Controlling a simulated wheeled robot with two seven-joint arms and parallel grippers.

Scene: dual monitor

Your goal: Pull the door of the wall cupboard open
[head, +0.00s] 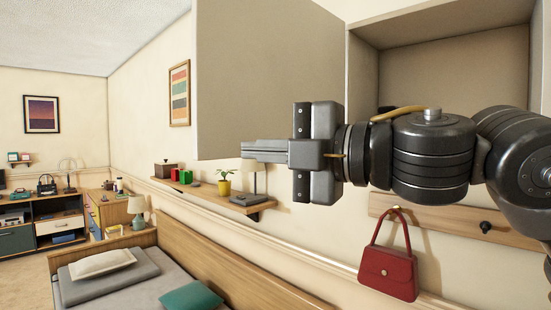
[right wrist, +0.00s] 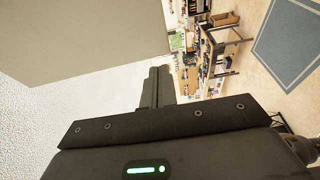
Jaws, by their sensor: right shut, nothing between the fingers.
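The wall cupboard (head: 455,62) is at the upper right of the head view, with its empty-looking beige interior showing. Its plain beige door (head: 265,65) stands wide open to the left of the cupboard, its broad face towards me. The door also fills the upper left of the right wrist view (right wrist: 75,35). My right gripper (head: 243,150) is shut and empty, its fingers pointing left across the lower part of the door face. Whether the fingers touch the door I cannot tell. The shut fingers also show in the right wrist view (right wrist: 158,75). No door handle shows. My left gripper is out of view.
Below the cupboard, a red handbag (head: 388,272) hangs from a wooden peg rail (head: 448,225). A wall shelf (head: 215,205) with a yellow plant pot (head: 224,187) is below the door. A bed (head: 130,280) stands at the lower left.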

